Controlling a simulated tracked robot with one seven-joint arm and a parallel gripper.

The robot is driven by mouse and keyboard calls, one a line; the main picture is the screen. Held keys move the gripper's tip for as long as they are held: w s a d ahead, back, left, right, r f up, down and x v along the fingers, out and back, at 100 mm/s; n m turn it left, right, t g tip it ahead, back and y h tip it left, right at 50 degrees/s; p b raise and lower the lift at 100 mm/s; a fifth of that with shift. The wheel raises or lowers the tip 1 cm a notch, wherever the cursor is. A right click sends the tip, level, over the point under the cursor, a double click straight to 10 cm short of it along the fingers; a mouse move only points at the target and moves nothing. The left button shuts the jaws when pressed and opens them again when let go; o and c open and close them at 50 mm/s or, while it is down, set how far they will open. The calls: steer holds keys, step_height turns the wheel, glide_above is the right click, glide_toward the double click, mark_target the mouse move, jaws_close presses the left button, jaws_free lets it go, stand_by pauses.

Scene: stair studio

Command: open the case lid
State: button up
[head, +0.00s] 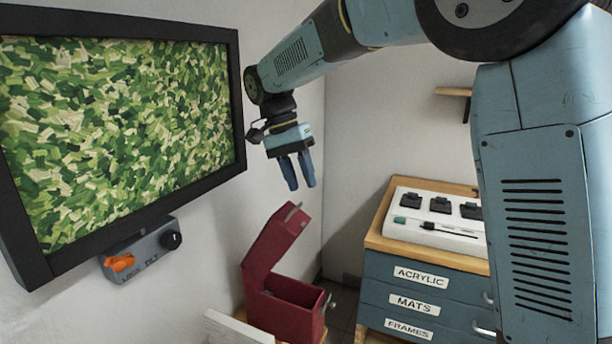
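The dark red case (290,312) stands low in the middle of the head view. Its lid (276,240) is raised and tilted up from the left side of the case, so the case stands open. A small metal piece sits at the lid's top edge, and another is on the case's right side. The inside of the case shows only in part. My gripper (300,187) hangs above the lid, pointing down and apart from it. Its two blue fingers have a gap between them, with nothing seen in it.
A green patterned picture in a black frame (241,100) hangs on the left wall, with a grey lock and tilt box (146,255) below. A drawer cabinet (375,290) at right bears a white tray (400,228) of dark items. A pale board (235,328) lies left of the case.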

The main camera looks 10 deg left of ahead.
steer(key=shift+s+d+r, duration=0.3)
steer(key=shift+s, duration=0.25)
steer(key=shift+s+d+r, duration=0.25)
steer(key=shift+s+d, duration=0.05)
steer(key=shift+s, duration=0.25)
steer(key=shift+s+d+r, duration=0.3)
steer(key=shift+s, duration=0.25)
steer(key=shift+d+f, duration=0.1)
steer(key=shift+f, duration=0.15)
steer(key=shift+c, duration=1.2)
steer(key=f+m+g+y, duration=0.1)
steer(key=f, duration=0.1)
steer(key=s+d+f+m+g+y, duration=0.1)
steer(key=y, duration=0.1)
steer(key=f+g+y, duration=0.1)
steer(key=f, duration=0.1)
steer(key=shift+s+d+f+m+y, duration=0.2)
steer(key=shift+d+f+m+y, duration=0.1)
steer(key=shift+m+y, duration=0.1)
jaws_close()
steer(key=w+d+f+m+t+y, duration=0.5)
steer(key=w+d+m+t+y, duration=0.45)
steer(key=m, duration=0.55)
steer(key=w+a+f+g+y, duration=0.1)
steer(key=w+a+f, duration=0.2)
steer(key=a, duration=0.8)
steer(key=shift+w+a+y, duration=0.15)
steer(key=shift+w+y, duration=0.2)
steer(key=shift+w, duration=0.35)
